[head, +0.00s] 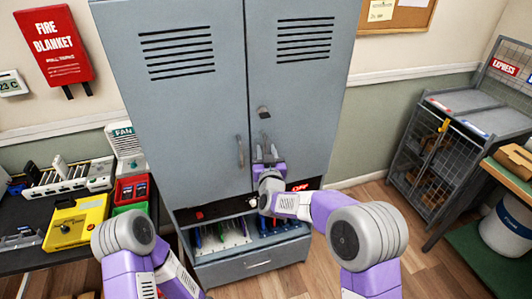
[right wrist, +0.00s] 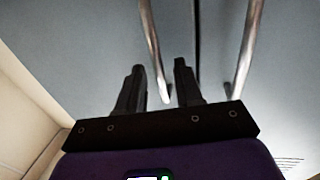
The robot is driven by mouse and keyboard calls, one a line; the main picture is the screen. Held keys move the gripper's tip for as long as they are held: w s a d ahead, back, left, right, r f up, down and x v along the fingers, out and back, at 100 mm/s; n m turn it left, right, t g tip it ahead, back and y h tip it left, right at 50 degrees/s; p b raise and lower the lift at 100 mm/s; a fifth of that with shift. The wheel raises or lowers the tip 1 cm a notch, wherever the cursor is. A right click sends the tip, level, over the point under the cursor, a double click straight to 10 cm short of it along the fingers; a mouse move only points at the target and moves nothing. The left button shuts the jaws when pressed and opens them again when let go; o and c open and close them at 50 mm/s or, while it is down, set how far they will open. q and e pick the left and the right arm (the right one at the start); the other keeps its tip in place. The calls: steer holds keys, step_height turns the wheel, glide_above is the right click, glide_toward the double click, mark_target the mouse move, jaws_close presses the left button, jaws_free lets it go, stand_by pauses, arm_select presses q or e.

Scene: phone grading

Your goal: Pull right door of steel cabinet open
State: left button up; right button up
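The grey steel cabinet (head: 180,100) stands upright in the middle of the head view with both upper doors shut. The right door (head: 305,90) has a vertical bar handle (head: 265,140) beside the centre seam; the left door's handle (head: 240,151) is just left of the seam. My right gripper (head: 267,158) is at the lower part of the right handle. In the right wrist view my right gripper's fingers (right wrist: 158,85) are apart, with the right door's handle (right wrist: 152,50) running between them; contact cannot be told. My left gripper is out of view.
A dark latch (head: 263,112) sits above the handles. An open bay and a drawer (head: 255,264) lie below the doors. A table with a yellow case (head: 77,222) and bins is left. A wire cage (head: 440,160) stands right. Floor (head: 375,200) between cabinet and cage is clear.

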jaws_close()
stand_by(1.4)
